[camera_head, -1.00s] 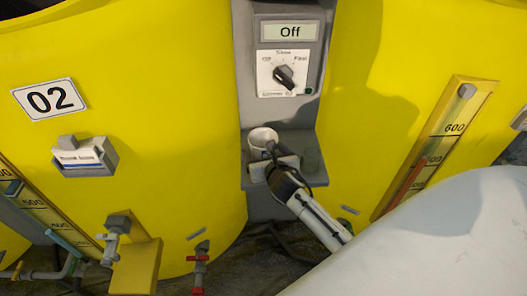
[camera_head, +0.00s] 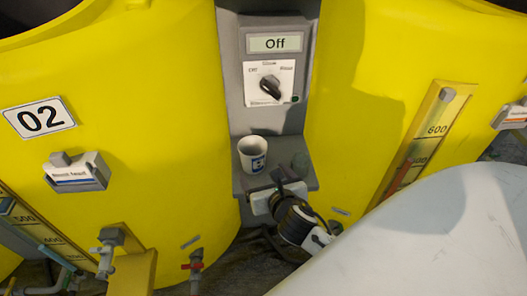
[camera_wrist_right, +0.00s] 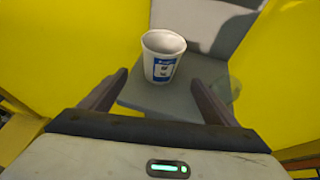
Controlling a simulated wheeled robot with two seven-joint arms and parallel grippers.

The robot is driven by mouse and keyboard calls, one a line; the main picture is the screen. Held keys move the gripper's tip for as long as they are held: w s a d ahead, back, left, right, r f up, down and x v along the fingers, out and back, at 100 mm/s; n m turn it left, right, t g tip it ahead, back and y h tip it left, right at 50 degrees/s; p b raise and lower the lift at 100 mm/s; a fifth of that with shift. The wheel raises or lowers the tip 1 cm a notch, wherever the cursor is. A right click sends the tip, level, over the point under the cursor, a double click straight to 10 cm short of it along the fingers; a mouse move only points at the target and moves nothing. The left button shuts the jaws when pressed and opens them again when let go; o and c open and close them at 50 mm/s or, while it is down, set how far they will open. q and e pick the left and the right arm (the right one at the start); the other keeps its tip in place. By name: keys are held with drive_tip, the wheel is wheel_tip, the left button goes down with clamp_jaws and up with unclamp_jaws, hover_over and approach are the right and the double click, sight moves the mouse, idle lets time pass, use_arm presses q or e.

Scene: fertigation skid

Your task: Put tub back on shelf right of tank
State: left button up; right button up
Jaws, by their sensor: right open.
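The tub is a small white cup with a blue label (camera_head: 252,152). It stands upright on the grey shelf (camera_head: 243,184), right of the yellow tank marked 02 (camera_head: 150,120). In the right wrist view the tub (camera_wrist_right: 162,58) appears beyond and between my two fingers, with a gap on each side. My right gripper (camera_head: 284,180) is open and empty, in front of the shelf's front edge and to the lower right of the tub. My left gripper is not in view.
A grey control box (camera_head: 272,70) with a dial and an "Off" display rises behind the shelf. A dull green, see-through item (camera_head: 301,160) shows at the shelf's right side. Another yellow tank (camera_head: 365,80) stands to the right. A red-handled valve (camera_head: 195,264) sits low down.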

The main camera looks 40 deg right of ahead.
drive_tip(key=s+a+f+m+g+y, duration=0.1)
drive_tip(key=s+a+f+m, duration=0.3)
drive_tip(key=m, duration=0.6)
drive_tip(key=s+a+f+m+g+y, duration=0.1)
drive_tip(key=s+a+f+m+y, duration=0.2)
drive_tip(key=s+a+m, duration=0.3)
drive_tip(key=s+a+f+m+g+y, duration=0.1)
drive_tip(key=s+a+f+m, duration=0.4)
drive_tip(key=m, duration=0.9)
drive_tip(key=s+f+y, duration=0.1)
drive_tip(key=s, duration=0.2)
drive_tip(key=shift+y, duration=0.4)
drive_tip(key=shift+d+f, duration=0.1)
drive_tip(key=shift+f, duration=0.05)
